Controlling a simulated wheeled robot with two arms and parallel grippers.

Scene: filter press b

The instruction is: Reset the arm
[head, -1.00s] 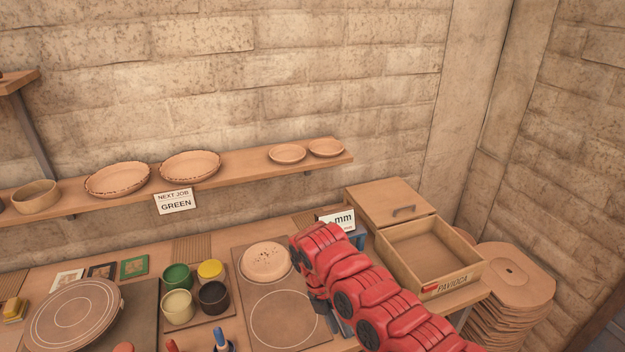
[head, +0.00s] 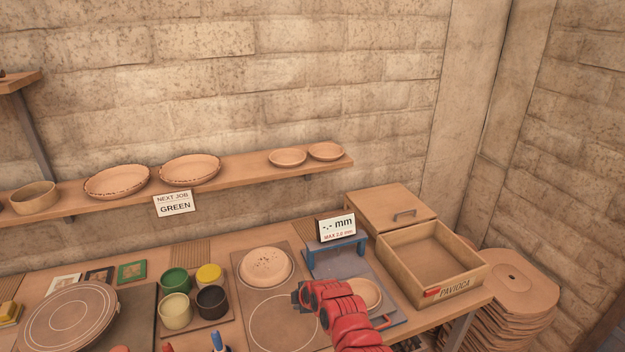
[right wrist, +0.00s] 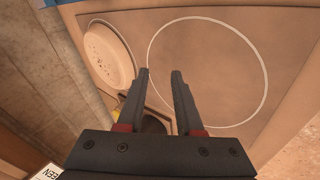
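My right arm is red and comes in from the lower right in the head view. Its gripper (head: 299,294) is over the board with the white circle outline. In the right wrist view the two dark fingers (right wrist: 163,88) stand apart with nothing between them. A clay dish with specks (head: 266,266) sits on the board's far part, and it also shows in the right wrist view (right wrist: 108,55). A smaller clay bowl (head: 365,294) lies on the blue gauge stand's plate, partly behind my right arm. My left gripper is not in view.
A wooden box (head: 456,287) labelled PAVIOCA stands open at the right. Green, yellow, cream and dark pots (head: 177,309) stand left of the board. A shelf (head: 235,168) with several clay dishes runs along the wall.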

